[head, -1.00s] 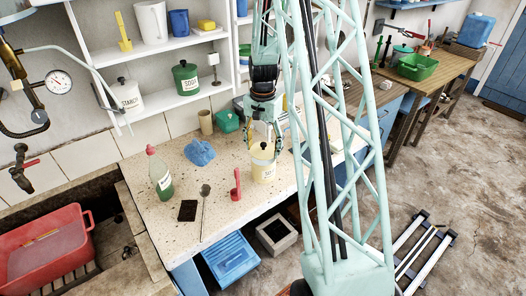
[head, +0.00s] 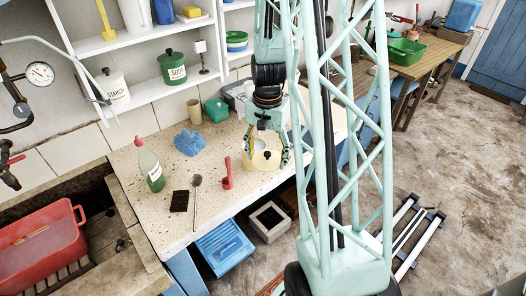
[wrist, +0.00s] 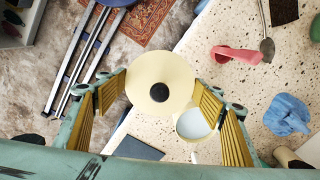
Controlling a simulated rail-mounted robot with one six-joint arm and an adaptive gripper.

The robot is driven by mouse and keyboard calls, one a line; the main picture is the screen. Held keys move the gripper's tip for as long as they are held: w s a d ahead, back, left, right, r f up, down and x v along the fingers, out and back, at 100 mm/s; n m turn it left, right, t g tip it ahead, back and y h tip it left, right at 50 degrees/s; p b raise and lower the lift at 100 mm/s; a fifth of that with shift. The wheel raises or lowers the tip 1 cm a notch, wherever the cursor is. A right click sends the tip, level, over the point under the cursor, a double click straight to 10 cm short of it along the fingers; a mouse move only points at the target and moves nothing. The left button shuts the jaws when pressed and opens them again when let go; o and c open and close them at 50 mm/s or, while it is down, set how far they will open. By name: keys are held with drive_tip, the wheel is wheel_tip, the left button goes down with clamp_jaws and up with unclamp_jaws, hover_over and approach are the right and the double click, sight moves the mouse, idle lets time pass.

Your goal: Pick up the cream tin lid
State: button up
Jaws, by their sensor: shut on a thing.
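The cream tin lid (wrist: 180,82) is round with a black knob at its centre. It shows in the wrist view between the yellow ribbed finger pads of my gripper (wrist: 160,98), which is shut on it. The open tin (wrist: 193,126), pale inside, stands on the speckled counter below and partly hidden by the lid. The lid is off the tin's mouth and offset to one side of it. In the head view my gripper (head: 268,152) points down near the counter's front edge, and lid and tin blend into one cream shape there.
On the speckled counter (head: 150,210) are a red scoop (head: 227,178), a spoon (head: 196,195), a dark pad (head: 180,201), a green bottle (head: 150,165) and a blue cloth (head: 190,143). A blue crate (head: 225,249) stands below the front edge. The counter's front middle is clear.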

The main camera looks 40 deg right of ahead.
drive_tip(key=shift+s+a, duration=0.3)
drive_tip(key=shift+s, duration=0.3)
drive_tip(key=shift+w, duration=0.15)
